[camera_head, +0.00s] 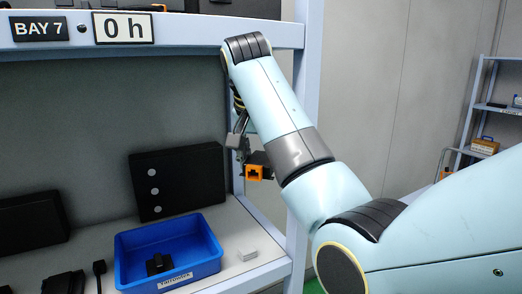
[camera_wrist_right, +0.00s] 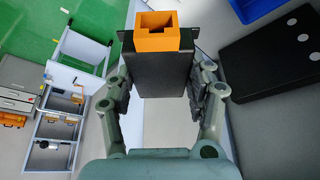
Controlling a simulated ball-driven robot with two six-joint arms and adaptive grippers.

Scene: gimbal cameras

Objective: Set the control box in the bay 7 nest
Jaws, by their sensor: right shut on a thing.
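The held thing is a black box (camera_wrist_right: 160,75) with an orange square socket (camera_wrist_right: 157,30) on its end; I take it to be the control box. My right gripper (camera_wrist_right: 162,88) is shut on its two sides. In the head view the right gripper (camera_head: 240,146) is partly hidden by my arm, and the orange end (camera_head: 254,173) hangs above the shelf's right edge, beside the upright. The BAY 7 sign (camera_head: 39,28) is on the top beam at left. I cannot make out which part of the bay is the nest. My left gripper is not in view.
A blue bin (camera_head: 205,267) with a black item stands on the shelf. Behind it leans a black panel (camera_head: 200,190) with three grey discs. A small white block (camera_head: 247,254) lies right of the bin. Dark parts (camera_head: 65,283) lie at left. The shelf upright (camera_head: 303,120) is close to my arm.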

